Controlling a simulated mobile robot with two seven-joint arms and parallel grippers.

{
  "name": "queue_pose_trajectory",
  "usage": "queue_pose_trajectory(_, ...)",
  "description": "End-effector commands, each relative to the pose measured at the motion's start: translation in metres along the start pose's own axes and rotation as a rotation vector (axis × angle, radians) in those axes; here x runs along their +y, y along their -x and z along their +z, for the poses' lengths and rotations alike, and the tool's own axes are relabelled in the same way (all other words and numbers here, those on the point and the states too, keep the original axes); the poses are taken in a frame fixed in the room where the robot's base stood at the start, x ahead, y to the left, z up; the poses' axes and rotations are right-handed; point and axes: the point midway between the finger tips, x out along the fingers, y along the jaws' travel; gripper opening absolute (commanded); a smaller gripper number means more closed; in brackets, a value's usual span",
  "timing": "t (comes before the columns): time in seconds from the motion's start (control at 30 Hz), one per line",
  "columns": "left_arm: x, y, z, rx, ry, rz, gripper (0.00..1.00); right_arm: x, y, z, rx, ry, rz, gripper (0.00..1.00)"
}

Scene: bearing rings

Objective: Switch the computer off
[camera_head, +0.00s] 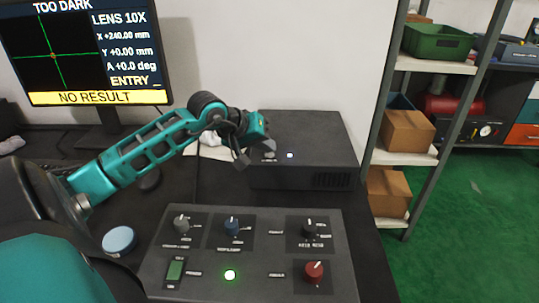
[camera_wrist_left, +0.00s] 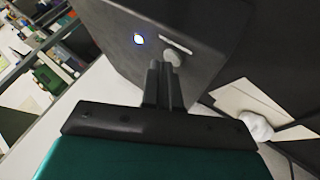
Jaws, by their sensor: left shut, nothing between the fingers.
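The computer is a dark box (camera_head: 312,133) standing at the back of the desk. A small bluish-white light glows on it (camera_head: 290,155). In the left wrist view the computer's dark panel (camera_wrist_left: 195,20) shows the lit light (camera_wrist_left: 139,39), a pale slot and a round grey button (camera_wrist_left: 173,57). My left gripper (camera_head: 268,147) is at the computer's near edge, just left of the light. Its two fingers (camera_wrist_left: 163,68) are shut together, empty, and their tips overlap the button's lower edge in the wrist view. I cannot tell whether they touch it. My right gripper is out of view.
A control panel (camera_head: 257,212) with knobs, a green light and a rocker switch lies in front. A monitor (camera_head: 82,98) reads "TOO DARK" and "NO RESULT". A shelf (camera_head: 403,157) with boxes stands right of the desk. A blue round lid (camera_head: 119,240) lies at left.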

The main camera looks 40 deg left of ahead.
Motion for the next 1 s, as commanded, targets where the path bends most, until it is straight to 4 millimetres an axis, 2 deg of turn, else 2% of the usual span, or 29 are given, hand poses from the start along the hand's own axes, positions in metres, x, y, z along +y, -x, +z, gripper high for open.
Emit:
queue_pose_trajectory(0.7, -0.0019, -0.0027, 0.0025, -0.002, 0.0, -0.001, 0.0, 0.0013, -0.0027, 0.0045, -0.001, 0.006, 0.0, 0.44)
queue_pose_trajectory(1.0, 0.0041, 0.0061, -0.0044, 0.0, -0.001, -0.001, 0.0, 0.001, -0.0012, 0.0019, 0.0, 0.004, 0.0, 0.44)
